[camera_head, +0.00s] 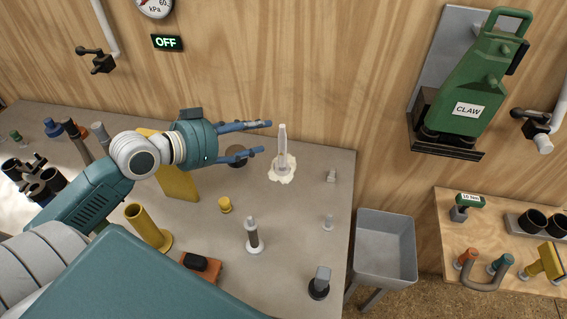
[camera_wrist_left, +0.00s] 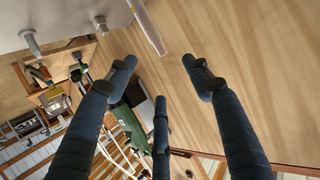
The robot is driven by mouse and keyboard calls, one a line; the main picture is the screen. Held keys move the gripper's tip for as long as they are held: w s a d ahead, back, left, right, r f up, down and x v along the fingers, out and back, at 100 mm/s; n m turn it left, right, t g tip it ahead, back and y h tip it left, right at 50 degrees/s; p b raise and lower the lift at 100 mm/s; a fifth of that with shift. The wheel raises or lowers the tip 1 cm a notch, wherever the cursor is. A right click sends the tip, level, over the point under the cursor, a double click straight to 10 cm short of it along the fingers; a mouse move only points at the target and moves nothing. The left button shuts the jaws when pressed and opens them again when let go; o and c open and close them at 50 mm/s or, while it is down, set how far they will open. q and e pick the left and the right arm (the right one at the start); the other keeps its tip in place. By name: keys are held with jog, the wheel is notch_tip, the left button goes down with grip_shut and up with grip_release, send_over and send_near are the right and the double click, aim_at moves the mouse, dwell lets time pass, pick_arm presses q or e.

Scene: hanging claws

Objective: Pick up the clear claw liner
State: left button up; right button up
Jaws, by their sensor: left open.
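The clear claw liner (camera_head: 283,150) is a slim, see-through upright tube standing on a pale, irregular patch on the grey table. My left gripper (camera_head: 266,137) reaches in from the left with its blue fingers spread. The fingertips point at the liner and end just short of it, with nothing between them. In the left wrist view, the liner (camera_wrist_left: 150,28) is at the top, beyond the spread fingers (camera_wrist_left: 160,72). My right gripper is not in view.
The grey table (camera_head: 205,235) holds a yellow tube (camera_head: 146,228), a grey post (camera_head: 252,236) and several small pegs. The wooden wall (camera_head: 330,70) rises close behind the liner. A grey bin (camera_head: 385,250) stands right of the table. A green CLAW unit (camera_head: 475,85) hangs on the wall.

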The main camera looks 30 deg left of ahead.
aim_at(281, 141)
pick_arm(q)
jog(key=w+f, duration=0.1)
jog(key=f, duration=0.1)
jog(key=w+d+f+b, duration=0.1)
jog(key=w+f, duration=0.1)
jog(key=w+f+b, duration=0.1)
jog(key=w+f, duration=0.1)
jog(key=shift+d+f, duration=0.15)
jog(key=shift+d, duration=0.25)
jog(key=x, duration=0.2)
jog(key=p+x, duration=0.1)
jog(key=x, duration=0.2)
jog(key=shift+s+f, duration=0.15)
jog(key=shift+f, duration=0.1)
jog(key=shift+d+f, duration=0.1)
jog(key=shift+f, duration=0.15)
jog(key=c, duration=1)
grip_shut()
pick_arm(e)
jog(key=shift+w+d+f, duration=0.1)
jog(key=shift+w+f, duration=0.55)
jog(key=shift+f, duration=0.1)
